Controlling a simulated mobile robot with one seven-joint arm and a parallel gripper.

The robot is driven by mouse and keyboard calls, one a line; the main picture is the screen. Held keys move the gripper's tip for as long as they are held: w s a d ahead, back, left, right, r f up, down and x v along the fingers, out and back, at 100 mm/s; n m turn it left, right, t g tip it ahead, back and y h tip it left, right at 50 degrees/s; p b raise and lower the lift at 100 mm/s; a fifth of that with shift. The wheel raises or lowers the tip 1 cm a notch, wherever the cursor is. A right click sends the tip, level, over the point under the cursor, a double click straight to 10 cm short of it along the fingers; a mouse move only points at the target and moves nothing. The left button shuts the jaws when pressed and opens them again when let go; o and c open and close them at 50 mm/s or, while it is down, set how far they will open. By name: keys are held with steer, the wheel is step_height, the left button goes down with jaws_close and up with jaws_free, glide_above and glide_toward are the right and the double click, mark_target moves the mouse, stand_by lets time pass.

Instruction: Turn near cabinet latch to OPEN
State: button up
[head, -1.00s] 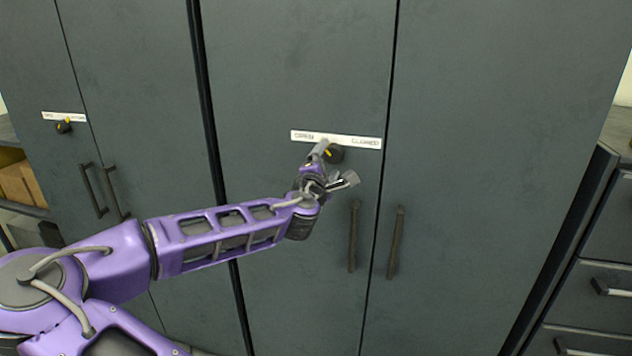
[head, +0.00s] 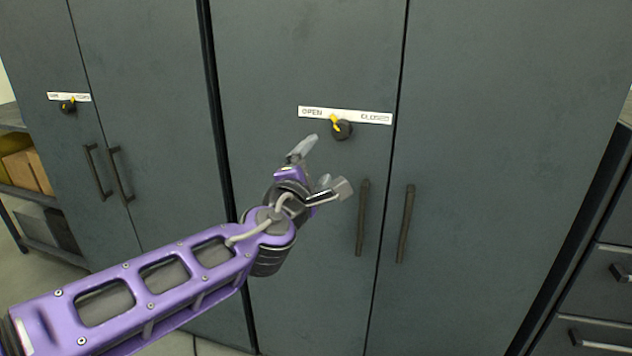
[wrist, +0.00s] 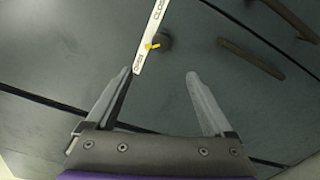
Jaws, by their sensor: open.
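The near cabinet latch (head: 342,129) is a round black knob with a yellow pointer, set under a white OPEN/CLOSED label (head: 345,115) on the dark cabinet door. Its pointer tilts up and left, toward the OPEN side. In the wrist view the latch (wrist: 165,43) is beyond the fingertips, slightly right of the label. My gripper (head: 323,163) is open and empty, below and left of the latch and apart from it. In the wrist view my gripper (wrist: 158,73) shows both grey fingers spread wide with nothing between them.
Two vertical handles (head: 362,218) (head: 406,223) stick out below the latch, right of my gripper. A second cabinet with its own latch (head: 68,106) stands at the left. Drawers (head: 610,285) are at the right. The door face around the latch is clear.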

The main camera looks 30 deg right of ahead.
steer(key=shift+s+a+b, duration=0.25)
steer(key=shift+s+b, duration=0.1)
steer(key=shift+b, duration=0.05)
stand_by(0.4)
